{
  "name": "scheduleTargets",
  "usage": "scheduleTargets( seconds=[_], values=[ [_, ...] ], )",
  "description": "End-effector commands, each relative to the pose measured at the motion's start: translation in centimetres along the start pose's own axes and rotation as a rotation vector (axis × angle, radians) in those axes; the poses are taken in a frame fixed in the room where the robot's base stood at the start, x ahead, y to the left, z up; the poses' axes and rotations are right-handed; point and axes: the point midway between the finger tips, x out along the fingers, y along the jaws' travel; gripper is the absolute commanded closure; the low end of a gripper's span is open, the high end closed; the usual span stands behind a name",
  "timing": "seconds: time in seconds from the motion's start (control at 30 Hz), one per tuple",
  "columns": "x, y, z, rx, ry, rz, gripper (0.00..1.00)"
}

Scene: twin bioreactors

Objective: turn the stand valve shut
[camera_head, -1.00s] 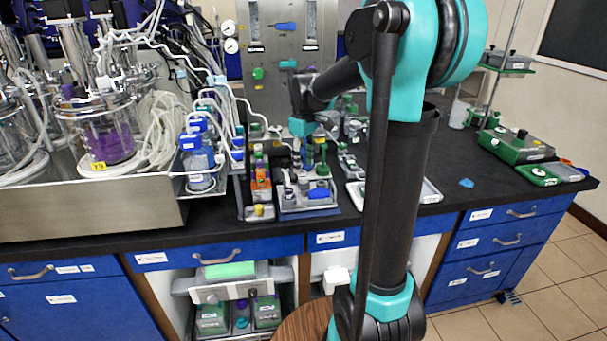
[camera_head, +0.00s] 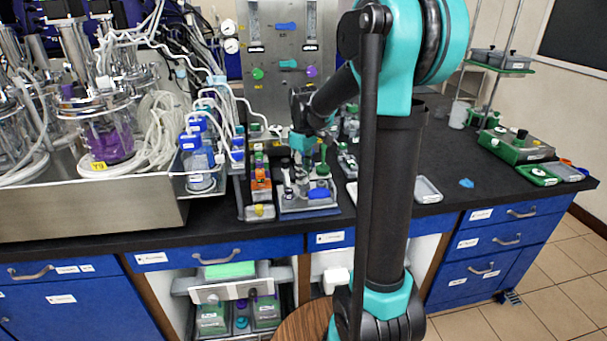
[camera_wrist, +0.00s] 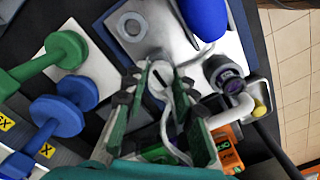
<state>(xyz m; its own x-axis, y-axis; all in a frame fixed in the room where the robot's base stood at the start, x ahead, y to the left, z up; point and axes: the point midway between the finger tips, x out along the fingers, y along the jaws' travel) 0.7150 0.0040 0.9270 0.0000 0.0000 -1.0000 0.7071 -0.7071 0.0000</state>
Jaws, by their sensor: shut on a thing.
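In the wrist view my gripper (camera_wrist: 160,82) has its two green fingers closed around a small pale round knob with a dark slot (camera_wrist: 158,78), which looks like the stand valve. The knob stands on a light metal plate (camera_wrist: 125,50) of a small stand. The fingers hide its sides, so its exact angle is hard to read. In the head view my gripper (camera_head: 300,168) reaches down over the stand's grey base (camera_head: 300,208), and the knob is hidden there.
A blue handle (camera_wrist: 205,15) and a dark round fitting with a purple face (camera_wrist: 225,75) stand close by. A green (camera_wrist: 65,50) and a blue dumbbell-shaped part (camera_wrist: 65,112) lie left. Orange-labelled blocks (camera_head: 261,183) sit beside the stand.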

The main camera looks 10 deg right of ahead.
Motion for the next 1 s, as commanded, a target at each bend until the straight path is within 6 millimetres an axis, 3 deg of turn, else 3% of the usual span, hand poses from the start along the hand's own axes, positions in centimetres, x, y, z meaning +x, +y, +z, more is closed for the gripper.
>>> scheduleTargets(
  seconds=[0.07, 0.47, 1.0],
  values=[
    [-0.01, 0.00, 0.00, 0.000, 0.000, 0.000, 1.00],
    [-0.02, 0.00, 0.00, 0.067, 0.000, 0.000, 1.00],
    [-0.03, 0.02, -0.01, 0.517, 0.000, 0.000, 1.00]
  ],
)
